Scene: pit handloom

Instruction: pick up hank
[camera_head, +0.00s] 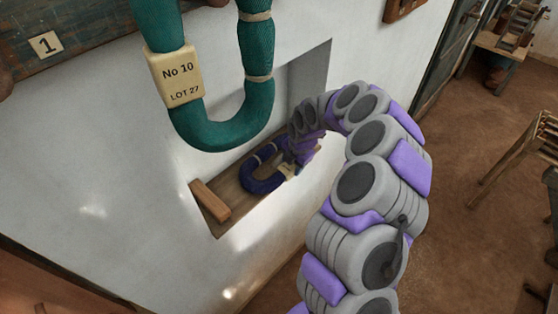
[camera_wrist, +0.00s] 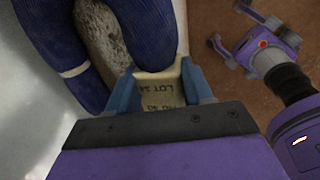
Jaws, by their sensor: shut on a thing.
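A dark blue hank (camera_head: 258,184) with pale ties is in the wall niche. Its far part is hidden by my arm. In the wrist view the hank (camera_wrist: 52,38) curves across the upper left, with its cream tag (camera_wrist: 160,96) between my fingers. The tag reads LOT 34 upside down; its other line is unclear. My gripper (camera_wrist: 162,84) is shut on the hank at the tag. In the head view my gripper is mostly hidden at the niche. I cannot tell whether the hank touches the sill.
A green hank (camera_head: 222,128) tagged No 10, LOT 27 (camera_head: 176,78) hangs in front of the white wall, near the niche. A wooden block (camera_head: 210,201) lies at the niche's left end. Wooden frames (camera_head: 518,150) stand at right. Brown floor (camera_head: 470,120) is open between.

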